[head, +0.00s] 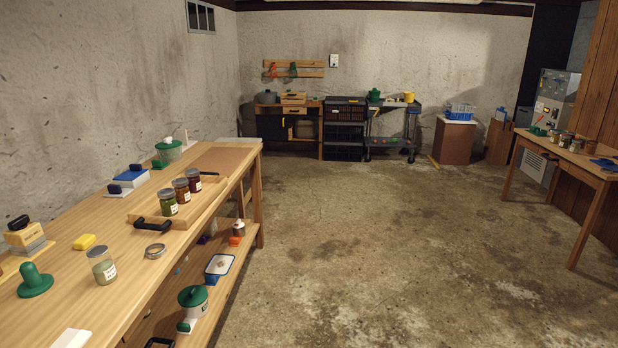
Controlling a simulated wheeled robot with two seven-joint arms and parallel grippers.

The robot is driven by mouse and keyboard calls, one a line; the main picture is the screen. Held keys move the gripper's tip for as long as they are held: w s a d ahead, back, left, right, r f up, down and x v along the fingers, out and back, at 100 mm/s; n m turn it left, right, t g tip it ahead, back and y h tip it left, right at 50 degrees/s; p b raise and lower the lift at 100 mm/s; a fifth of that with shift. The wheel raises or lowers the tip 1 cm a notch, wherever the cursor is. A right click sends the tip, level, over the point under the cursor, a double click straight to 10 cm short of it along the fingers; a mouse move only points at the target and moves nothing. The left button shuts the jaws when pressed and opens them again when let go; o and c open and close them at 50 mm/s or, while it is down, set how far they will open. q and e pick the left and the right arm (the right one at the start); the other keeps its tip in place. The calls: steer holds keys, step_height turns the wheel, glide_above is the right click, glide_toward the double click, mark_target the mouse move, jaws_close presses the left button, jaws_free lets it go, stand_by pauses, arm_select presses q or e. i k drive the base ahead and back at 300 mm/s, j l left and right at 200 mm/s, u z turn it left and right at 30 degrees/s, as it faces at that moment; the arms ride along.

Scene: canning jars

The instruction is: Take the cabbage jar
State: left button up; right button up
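Several jars with grey lids and white labels stand on the long wooden bench (120,309) at left. A pale, yellowish-green jar (103,268) stands alone near the front. A green jar (168,205), an orange-brown jar (182,193) and a dark red jar (194,182) stand in a row on a wooden tray (208,194) with black handles. More small jars (565,140) stand on the right table. The labels are too small to read, so I cannot tell for sure which jar holds cabbage. Neither of my grippers is in view.
A metal ring (155,251), yellow sponge (84,242) and green knobbed tool (35,281) lie around the pale jar. The bench's lower shelf holds a green-lidded pot (193,298). The concrete floor (390,240) between bench and right table (594,171) is clear. Carts line the back wall.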

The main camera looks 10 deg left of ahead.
mark_target(194, 184)
steer(key=i+u, duration=0.1)
steer(key=i, duration=0.95)
steer(key=i+l+u, duration=0.1)
steer(key=i, duration=0.9)
steer(key=i+l+u, duration=0.1)
steer(key=i+u, duration=0.35)
steer(key=i+l+u, duration=0.15)
steer(key=u, duration=0.35)
steer(key=i+l+u, duration=0.6)
steer(key=l+u, duration=0.15)
steer(key=u, duration=0.15)
steer(key=i+l+u, duration=0.2)
steer(key=u, duration=0.3)
steer(key=i+l+u, duration=0.2)
steer(key=u, duration=0.3)
steer(key=l+u, duration=0.5)
steer(key=i+l+u, duration=0.15)
steer(key=l+u, duration=0.15)
steer(key=u, duration=0.2)
